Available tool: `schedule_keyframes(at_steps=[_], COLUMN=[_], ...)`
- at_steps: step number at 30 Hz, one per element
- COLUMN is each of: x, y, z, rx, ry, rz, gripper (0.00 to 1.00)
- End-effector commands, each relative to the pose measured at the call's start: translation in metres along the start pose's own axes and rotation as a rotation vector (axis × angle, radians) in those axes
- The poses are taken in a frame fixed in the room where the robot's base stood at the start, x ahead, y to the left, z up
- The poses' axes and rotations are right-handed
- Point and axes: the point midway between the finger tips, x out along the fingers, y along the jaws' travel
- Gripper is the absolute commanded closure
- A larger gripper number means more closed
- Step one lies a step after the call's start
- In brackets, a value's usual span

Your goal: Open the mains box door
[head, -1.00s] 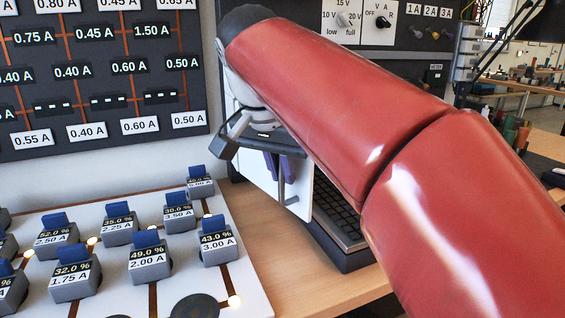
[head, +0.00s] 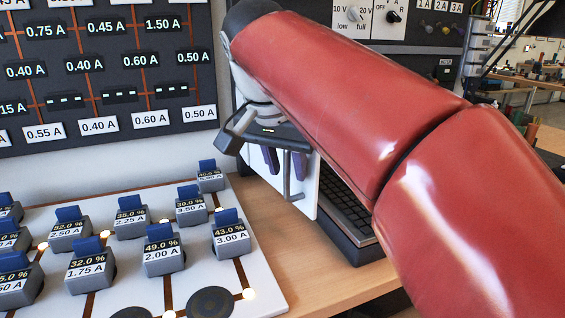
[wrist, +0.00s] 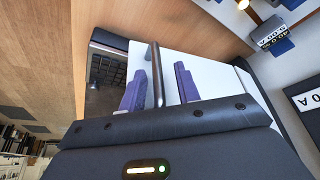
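The mains box door is a white panel (head: 306,192) with a grey bar handle (head: 287,181), below and beside my red arm in the head view. The door (wrist: 210,62) and upright handle (wrist: 157,72) also show in the wrist view. My gripper (head: 284,163) has purple fingers, one on each side of the handle. In the wrist view my gripper (wrist: 160,90) shows small gaps between the fingers and the bar, so it is open around it. My arm hides much of the box and the door's upper part; I cannot tell how far ajar the door is.
A white board with several grey blocks (head: 163,258) lies left of the door. A dark keyboard-like unit (head: 345,215) sits on the wooden bench (head: 290,262) to the right. A labelled dark panel (head: 110,70) hangs on the wall. Some bench in front is bare.

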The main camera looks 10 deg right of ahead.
Motion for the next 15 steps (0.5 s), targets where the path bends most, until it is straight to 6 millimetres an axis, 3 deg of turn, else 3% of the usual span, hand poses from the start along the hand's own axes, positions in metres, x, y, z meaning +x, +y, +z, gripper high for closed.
schedule_keyframes(at_steps=[7, 15], x=[-0.006, -0.051], y=[0.0, -0.001], z=[0.0, -0.001], rx=[0.001, 0.0], ry=[0.0, 0.001], rz=[0.0, -0.001], gripper=[0.68, 0.68])
